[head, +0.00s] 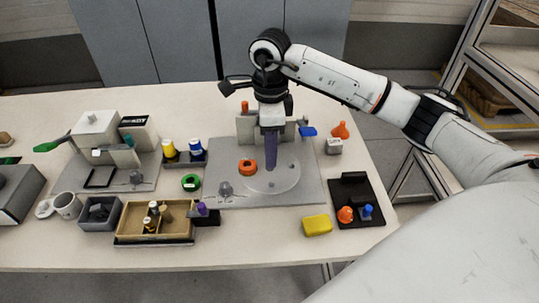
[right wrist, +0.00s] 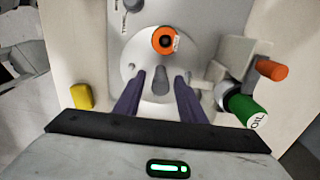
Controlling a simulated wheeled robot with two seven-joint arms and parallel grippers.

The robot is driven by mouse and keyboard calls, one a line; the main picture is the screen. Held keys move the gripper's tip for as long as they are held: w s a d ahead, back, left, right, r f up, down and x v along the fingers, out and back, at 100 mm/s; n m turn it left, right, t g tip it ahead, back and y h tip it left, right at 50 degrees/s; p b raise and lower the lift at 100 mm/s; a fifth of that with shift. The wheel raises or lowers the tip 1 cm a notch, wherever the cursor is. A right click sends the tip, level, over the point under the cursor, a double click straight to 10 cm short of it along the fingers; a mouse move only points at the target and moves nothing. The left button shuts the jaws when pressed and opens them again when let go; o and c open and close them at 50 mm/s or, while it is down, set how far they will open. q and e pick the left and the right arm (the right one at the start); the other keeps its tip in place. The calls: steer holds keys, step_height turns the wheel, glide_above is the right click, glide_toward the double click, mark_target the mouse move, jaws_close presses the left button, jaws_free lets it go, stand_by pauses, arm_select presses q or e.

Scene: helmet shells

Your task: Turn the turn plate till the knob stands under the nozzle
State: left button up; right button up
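The round grey turn plate (head: 288,181) lies on a grey base board; it also shows in the right wrist view (right wrist: 200,55). An orange ring-like piece (head: 247,167) with a dark centre sits near its left edge, at the top in the right wrist view (right wrist: 163,40). A grey upright peg (right wrist: 161,80), seemingly the knob, stands on the plate. My right gripper (head: 271,165) is low over the plate, its purple fingers (right wrist: 159,98) apart on either side of the peg, with gaps visible. I cannot clearly pick out the nozzle. My left gripper is not in view.
A grey block stand (right wrist: 232,62) with an orange cylinder (right wrist: 270,70) and a green oil bottle (right wrist: 245,108) is beside the plate. A yellow sponge (head: 318,225) and a black tray (head: 360,190) lie front right. A wooden tray (head: 130,222) stands front left.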

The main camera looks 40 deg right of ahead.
steer(key=shift+f, duration=1.65)
steer(key=shift+c, duration=0.2)
jaws_close()
